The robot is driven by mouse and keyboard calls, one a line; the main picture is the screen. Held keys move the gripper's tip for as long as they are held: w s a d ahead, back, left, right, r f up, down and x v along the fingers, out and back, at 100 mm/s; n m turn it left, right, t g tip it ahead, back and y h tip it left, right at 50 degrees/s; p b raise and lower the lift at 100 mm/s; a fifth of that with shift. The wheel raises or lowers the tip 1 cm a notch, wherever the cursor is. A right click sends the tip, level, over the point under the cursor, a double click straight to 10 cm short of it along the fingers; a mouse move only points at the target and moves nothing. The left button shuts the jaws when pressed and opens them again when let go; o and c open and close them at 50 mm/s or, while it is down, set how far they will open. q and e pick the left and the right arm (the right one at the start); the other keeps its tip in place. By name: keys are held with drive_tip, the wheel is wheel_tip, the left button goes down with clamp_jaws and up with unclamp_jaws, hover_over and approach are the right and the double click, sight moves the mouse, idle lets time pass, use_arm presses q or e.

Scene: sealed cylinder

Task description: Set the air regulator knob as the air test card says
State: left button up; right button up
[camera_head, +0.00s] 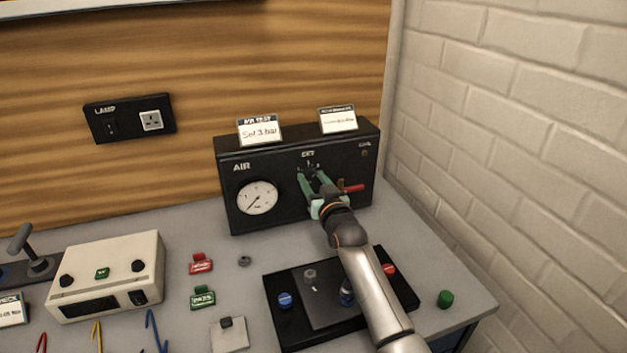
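The black air regulator box (290,216) stands at the back of the bench against the wooden wall. The air test card (260,132) on its top reads "Set 3 bar". The round white gauge (257,198) is on its left front, with its needle toward the lower left. My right gripper (309,174) reaches the box front below the "SET" label, its green fingers apart on either side of the dark regulator knob (310,167). The knob is mostly hidden, and I cannot tell whether the fingers press on it. My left gripper is not in view.
A red lever (352,188) sticks out beside my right gripper. A second card (338,119) stands on the box. A black panel (286,330) lies under my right forearm. A cream box (108,270) and red and green tags are to the left. A brick wall closes the right.

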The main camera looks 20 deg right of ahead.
drive_tip(key=shift+o, duration=1.2)
drive_tip(key=shift+s, duration=0.5)
drive_tip(key=s, duration=0.6)
drive_tip(key=shift+s+d+b, duration=0.15)
drive_tip(key=shift+s+b, duration=0.15)
drive_tip(key=shift+d, duration=0.1)
